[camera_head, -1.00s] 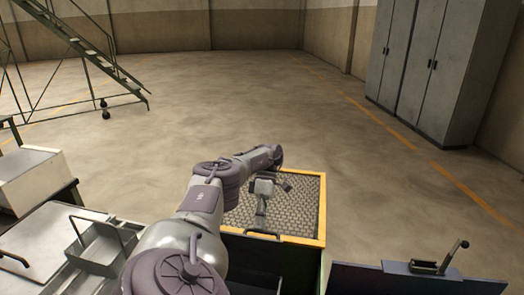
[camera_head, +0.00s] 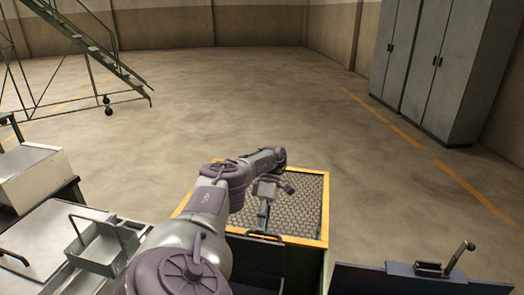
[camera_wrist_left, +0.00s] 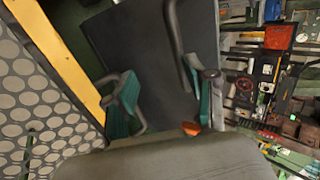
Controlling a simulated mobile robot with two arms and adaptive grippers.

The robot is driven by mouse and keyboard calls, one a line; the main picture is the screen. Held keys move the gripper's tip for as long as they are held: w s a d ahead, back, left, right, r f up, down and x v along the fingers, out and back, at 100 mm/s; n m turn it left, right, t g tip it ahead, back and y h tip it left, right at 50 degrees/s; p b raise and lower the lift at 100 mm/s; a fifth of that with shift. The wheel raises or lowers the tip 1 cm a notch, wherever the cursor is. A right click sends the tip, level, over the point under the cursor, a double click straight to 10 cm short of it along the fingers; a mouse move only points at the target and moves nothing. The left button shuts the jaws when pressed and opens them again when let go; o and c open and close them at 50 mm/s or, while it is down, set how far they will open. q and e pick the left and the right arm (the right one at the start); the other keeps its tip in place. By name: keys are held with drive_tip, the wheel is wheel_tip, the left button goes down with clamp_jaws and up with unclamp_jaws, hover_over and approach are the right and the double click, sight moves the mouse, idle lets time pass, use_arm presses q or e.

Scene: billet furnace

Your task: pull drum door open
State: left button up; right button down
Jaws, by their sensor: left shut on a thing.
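The drum door is a dark panel (camera_head: 257,255) at the bottom centre of the head view, below a yellow-edged frame (camera_head: 327,215). In the left wrist view the dark panel (camera_wrist_left: 150,45) fills the upper middle. A dark bar handle (camera_head: 264,236) sits at the panel's top edge; a dark curved bar (camera_wrist_left: 177,35) also shows in the wrist view. My left gripper (camera_head: 263,220) points down at the handle, shut on it. Its green-padded fingers (camera_wrist_left: 165,100) stand apart in the wrist view, the exact contact partly hidden. My right gripper is out of view.
A perforated grey mesh (camera_head: 300,205) lies inside the yellow frame. A metal worktop with a tray (camera_head: 100,250) stands left. A dark panel with a lever (camera_head: 400,280) is at bottom right. Open floor (camera_head: 250,100) lies beyond, with stairs (camera_head: 85,45) and cabinets (camera_head: 430,70).

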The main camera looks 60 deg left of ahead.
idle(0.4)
use_arm(q)
wheel_tip(320, 180, up, 10)
idle(1.1)
drive_tip(key=shift+r, duration=0.1)
